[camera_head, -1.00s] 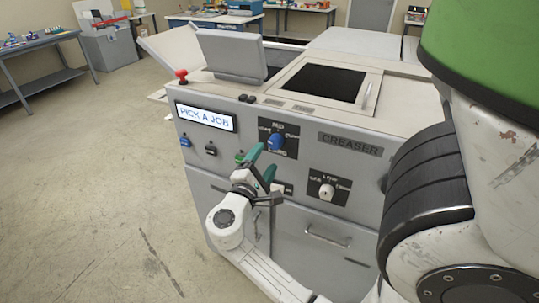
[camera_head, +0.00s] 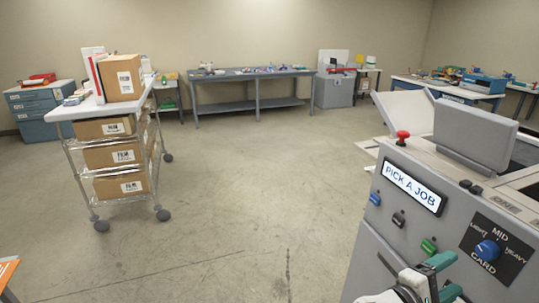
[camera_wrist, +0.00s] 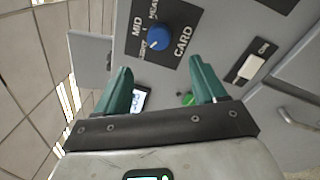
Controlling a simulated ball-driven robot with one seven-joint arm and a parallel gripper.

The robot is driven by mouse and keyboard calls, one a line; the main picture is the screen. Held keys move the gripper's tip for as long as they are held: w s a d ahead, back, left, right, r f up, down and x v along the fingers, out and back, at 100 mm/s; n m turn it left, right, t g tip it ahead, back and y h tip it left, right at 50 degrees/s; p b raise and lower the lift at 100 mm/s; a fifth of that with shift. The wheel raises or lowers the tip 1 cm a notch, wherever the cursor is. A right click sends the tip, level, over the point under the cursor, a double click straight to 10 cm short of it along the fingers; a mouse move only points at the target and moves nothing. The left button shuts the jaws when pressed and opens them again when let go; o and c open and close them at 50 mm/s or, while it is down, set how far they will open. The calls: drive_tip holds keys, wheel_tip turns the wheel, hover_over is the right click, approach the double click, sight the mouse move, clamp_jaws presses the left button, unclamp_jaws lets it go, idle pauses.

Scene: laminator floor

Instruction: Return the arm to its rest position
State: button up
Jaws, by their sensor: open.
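My gripper (camera_head: 442,284) is at the bottom right of the head view, partly cut off by the lower edge. Its green fingers are apart with nothing between them. In the wrist view my gripper (camera_wrist: 160,90) also shows open and empty, facing the machine's front panel. The grey creaser machine (camera_head: 385,235) stands at the right, its display (camera_head: 411,188) reading "PICK A JOB".
A wire cart (camera_head: 75,113) with several boxes stands at the left. A blue drawer cabinet (camera_head: 40,112) is behind it. A long grey workbench (camera_head: 230,78) lines the back wall. A red stop button (camera_head: 402,137) sits on the machine's corner. The middle floor (camera_head: 260,180) is clear.

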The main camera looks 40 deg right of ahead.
drive_tip(key=s+a+f+m+t+y, duration=0.1)
drive_tip(key=a+f+m+t+y, duration=0.2)
drive_tip(key=f+y, duration=0.45)
drive_tip(key=a+f+t+y, duration=0.1)
drive_tip(key=a+f+y, duration=0.4)
drive_tip(key=a, duration=0.6)
drive_tip(key=a+f+t+y, duration=0.2)
drive_tip(key=a+f+y, duration=0.3)
drive_tip(key=a, duration=0.6)
wheel_tip(320, 180, down, 2)
drive_tip(key=shift+s+a+f+y, duration=0.2)
drive_tip(key=shift+s+a+y, duration=0.05)
drive_tip(key=shift+s+y, duration=0.15)
